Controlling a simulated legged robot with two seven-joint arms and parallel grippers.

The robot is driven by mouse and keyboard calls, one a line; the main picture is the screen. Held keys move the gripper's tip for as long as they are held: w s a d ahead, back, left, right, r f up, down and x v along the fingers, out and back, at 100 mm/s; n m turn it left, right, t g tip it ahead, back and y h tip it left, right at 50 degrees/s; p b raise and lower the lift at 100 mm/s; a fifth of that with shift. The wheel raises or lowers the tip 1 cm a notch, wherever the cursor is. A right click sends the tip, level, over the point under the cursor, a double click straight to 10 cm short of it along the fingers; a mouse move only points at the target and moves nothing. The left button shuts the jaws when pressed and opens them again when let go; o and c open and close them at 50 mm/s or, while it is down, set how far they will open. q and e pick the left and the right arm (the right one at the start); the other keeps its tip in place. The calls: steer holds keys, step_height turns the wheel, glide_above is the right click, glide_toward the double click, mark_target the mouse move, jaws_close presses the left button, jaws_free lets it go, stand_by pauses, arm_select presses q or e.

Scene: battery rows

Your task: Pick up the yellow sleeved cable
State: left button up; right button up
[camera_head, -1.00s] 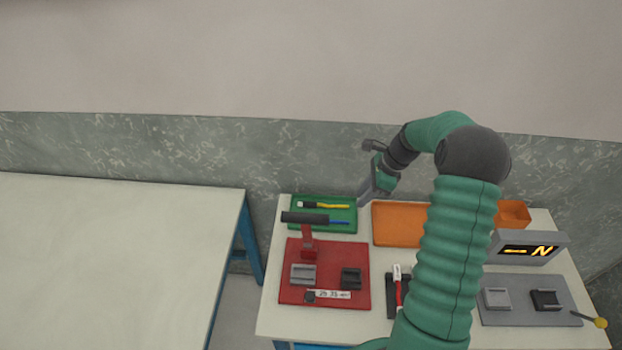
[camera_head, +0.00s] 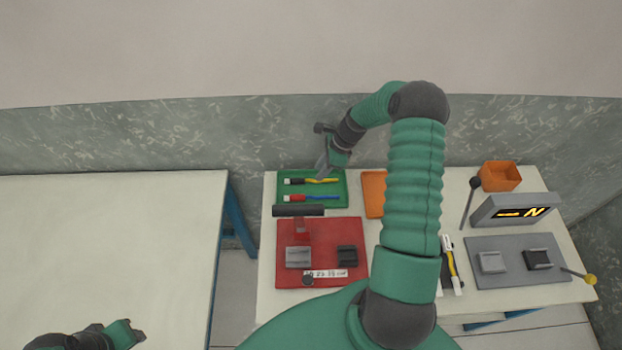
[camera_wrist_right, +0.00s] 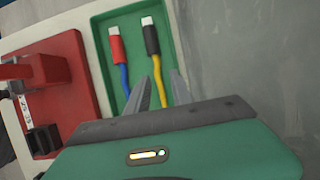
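The yellow cable (camera_head: 325,181) with a black sleeve and white plug lies in the green tray (camera_head: 340,203); it also shows in the right wrist view (camera_wrist_right: 157,72). A blue cable (camera_head: 322,198) with a red sleeve lies beside it. My right gripper (camera_head: 322,173) is over the tray; in the right wrist view its two fingers (camera_wrist_right: 166,80) are apart, with the yellow cable showing between them. Whether they touch it I cannot tell. My left gripper (camera_head: 133,335) is at the bottom left, partly cut off; its opening is unclear.
A red board (camera_head: 330,235) with a raised post stands in front of the green tray. An orange tray (camera_head: 373,190) is to its right, partly behind my arm. An orange bin (camera_head: 501,178) and a display unit (camera_head: 512,212) stand further right. The left table (camera_head: 110,240) is clear.

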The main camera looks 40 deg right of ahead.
mark_target(313, 179)
steer(key=x, duration=0.3)
steer(key=shift+w+a+f+p, duration=0.15)
steer(key=shift+a+f+p, duration=0.1)
steer(key=shift+a+p, duration=0.1)
steer(key=shift+w+a, duration=0.2)
steer(key=shift+a, duration=0.15)
steer(key=c, duration=0.6)
steer(key=shift+s+d+f, duration=0.1)
steer(key=shift+s+d, duration=0.05)
steer(key=shift+d, duration=0.15)
steer(key=shift+a, duration=0.1)
